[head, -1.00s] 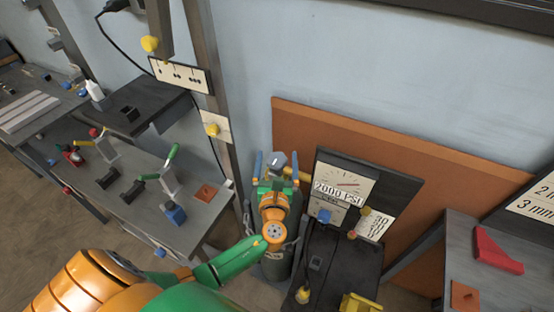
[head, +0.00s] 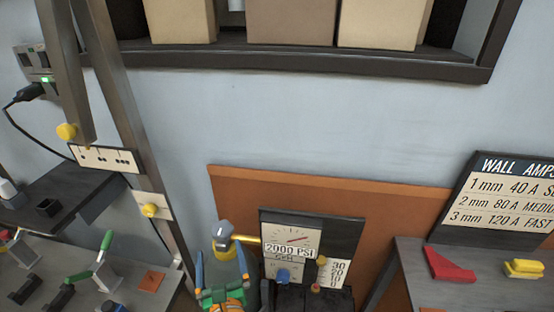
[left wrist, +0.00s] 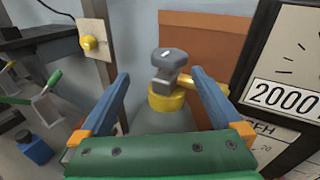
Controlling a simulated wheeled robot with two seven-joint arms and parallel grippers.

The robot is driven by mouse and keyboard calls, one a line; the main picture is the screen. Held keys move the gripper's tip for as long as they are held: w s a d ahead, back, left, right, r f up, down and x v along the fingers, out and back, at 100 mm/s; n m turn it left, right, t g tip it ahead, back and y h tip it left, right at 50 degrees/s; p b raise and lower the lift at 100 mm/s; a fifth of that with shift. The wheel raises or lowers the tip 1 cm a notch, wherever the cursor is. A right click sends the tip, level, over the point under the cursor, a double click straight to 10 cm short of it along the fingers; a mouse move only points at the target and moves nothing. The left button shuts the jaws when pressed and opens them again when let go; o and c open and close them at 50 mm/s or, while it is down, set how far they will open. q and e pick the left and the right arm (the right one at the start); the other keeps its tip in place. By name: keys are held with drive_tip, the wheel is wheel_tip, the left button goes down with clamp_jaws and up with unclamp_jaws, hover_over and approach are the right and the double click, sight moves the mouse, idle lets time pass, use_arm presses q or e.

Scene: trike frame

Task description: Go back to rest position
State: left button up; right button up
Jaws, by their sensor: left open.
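In the left wrist view the same open fingers (left wrist: 163,98) stand either side of a gas cylinder's valve (left wrist: 168,75), which has a grey knob and a yellow collar. The valve (head: 222,236) also shows just beyond the fingertips in the head view. I cannot tell whether the fingers touch it. The cylinder body is mostly hidden. My right gripper is not in view.
A gauge board (head: 312,237) reading 2000 PSI stands right of the gripper, before an orange panel (head: 400,200). A bench with a red wedge (head: 449,264) is at right. A bench with clamps (head: 103,248) is at left. Boxes (head: 290,22) sit on a high shelf.

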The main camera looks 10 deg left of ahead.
use_arm(q)
drive_tip(key=s+a+f+n+g, duration=0.4)
drive_tip(key=s+f+n+g, duration=0.15)
drive_tip(key=n, duration=0.55)
drive_tip(key=s+d+f+n+g+h, duration=0.4)
drive_tip(key=s+d+n+g+h, duration=0.35)
drive_tip(key=s+n, duration=0.7)
wheel_tip(320, 180, down, 18)
drive_tip(key=s+d+n+h, duration=0.1)
drive_tip(key=s+a+f+g, duration=0.1)
drive_tip(key=s+f, duration=0.7)
drive_tip(key=s, duration=0.3)
drive_tip(key=shift+s+a+f, duration=0.25)
drive_tip(key=shift+a+f, duration=0.05)
drive_tip(key=shift+a, duration=0.1)
